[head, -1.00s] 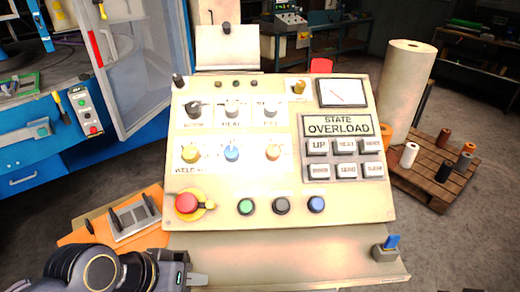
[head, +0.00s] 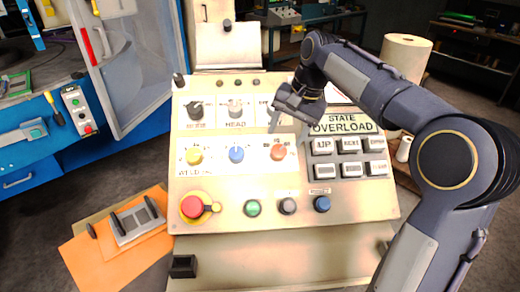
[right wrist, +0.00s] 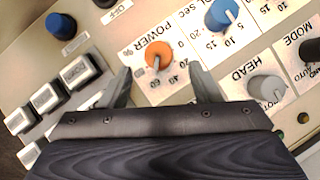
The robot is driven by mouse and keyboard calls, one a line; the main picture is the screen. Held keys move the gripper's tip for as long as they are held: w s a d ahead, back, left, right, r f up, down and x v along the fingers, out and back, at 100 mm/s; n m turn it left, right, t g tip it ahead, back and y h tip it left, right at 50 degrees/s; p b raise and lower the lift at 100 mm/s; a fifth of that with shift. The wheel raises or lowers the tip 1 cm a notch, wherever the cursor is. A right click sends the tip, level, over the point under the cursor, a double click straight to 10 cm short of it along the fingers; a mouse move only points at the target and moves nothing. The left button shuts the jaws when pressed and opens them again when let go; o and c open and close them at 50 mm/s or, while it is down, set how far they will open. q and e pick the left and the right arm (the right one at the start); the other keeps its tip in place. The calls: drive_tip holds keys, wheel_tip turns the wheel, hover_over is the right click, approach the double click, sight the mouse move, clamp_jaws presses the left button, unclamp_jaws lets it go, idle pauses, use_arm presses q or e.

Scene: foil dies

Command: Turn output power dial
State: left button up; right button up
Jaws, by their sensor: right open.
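The output power dial is an orange knob (head: 278,152) in the lower right of the dial group on the sloped panel. It also shows in the right wrist view, an orange knob (right wrist: 158,54) with a pale pointer, beside the printed word POWER and a number scale. My right gripper (head: 287,130) is open and empty, its fingers pointing down at the panel just above this dial. In the right wrist view the two fingers (right wrist: 160,80) stand on either side of the dial's near edge, apart from it. My left gripper is not in view.
A blue knob (head: 236,154) and a yellow knob (head: 194,155) sit left of the dial. Grey keys (head: 351,170) lie to its right. A red emergency button (head: 192,207) and several push buttons line the panel below. My right arm hides the meter.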

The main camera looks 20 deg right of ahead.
sight(279, 151)
drive_tip(key=x, duration=0.7)
drive_tip(key=shift+d+f, duration=0.1)
drive_tip(key=shift+c, duration=0.4)
drive_tip(key=c, duration=0.9)
